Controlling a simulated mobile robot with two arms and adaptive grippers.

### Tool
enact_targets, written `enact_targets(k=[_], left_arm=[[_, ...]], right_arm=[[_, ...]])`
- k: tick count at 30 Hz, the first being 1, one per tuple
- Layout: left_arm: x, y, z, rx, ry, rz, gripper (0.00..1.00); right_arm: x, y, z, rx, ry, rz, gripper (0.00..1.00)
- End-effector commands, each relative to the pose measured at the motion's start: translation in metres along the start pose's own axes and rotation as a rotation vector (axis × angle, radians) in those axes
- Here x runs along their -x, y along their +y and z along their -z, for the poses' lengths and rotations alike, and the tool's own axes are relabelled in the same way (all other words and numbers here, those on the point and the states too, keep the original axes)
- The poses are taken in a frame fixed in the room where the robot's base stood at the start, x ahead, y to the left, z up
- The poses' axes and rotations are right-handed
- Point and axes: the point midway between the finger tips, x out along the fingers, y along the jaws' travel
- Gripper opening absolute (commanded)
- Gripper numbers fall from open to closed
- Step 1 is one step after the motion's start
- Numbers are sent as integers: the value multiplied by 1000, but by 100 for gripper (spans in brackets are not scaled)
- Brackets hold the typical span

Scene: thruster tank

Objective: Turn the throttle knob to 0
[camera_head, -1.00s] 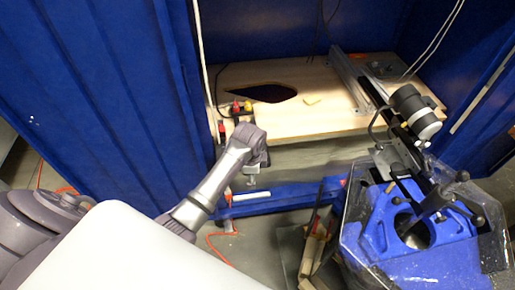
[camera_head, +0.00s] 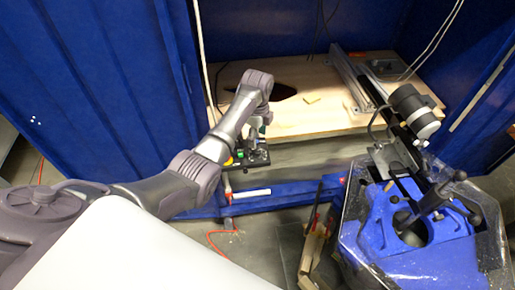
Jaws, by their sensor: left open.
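A small dark control box (camera_head: 258,158) with coloured buttons sits at the front left edge of the wooden board (camera_head: 320,118). A green part and a yellow part show on its left side. The throttle knob cannot be made out; my arm covers part of the box. My left gripper (camera_head: 254,138) is open and points down just over the box, partly hidden by my wrist. I cannot tell whether it touches anything. My right gripper is not in view.
Blue panels (camera_head: 90,90) enclose the board at the left and back. A metal rail with a grey motor (camera_head: 412,102) stands to the right, above a blue machine (camera_head: 410,250). Cables hang at the left and upper right. A dark hole in the board is partly covered by my arm.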

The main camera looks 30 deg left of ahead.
Motion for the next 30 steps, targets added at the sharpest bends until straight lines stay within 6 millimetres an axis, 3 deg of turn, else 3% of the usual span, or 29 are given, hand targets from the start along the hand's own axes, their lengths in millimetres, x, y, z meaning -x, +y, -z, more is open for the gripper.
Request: enact_targets(k=[3, 9, 15, 23, 30], left_arm=[[-27, 1, 1, 0, 1, -4, 60], [-59, 0, 0, 1, 0, -2, 60], [-71, 0, 0, 1, -1, 1, 60], [-72, 0, 0, 1, -1, 1, 60], [-72, 0, 0, 1, -1, 1, 24]], right_arm=[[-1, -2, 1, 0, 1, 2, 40], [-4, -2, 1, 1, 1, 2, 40], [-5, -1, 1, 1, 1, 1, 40], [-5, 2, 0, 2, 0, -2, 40], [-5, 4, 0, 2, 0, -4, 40]])
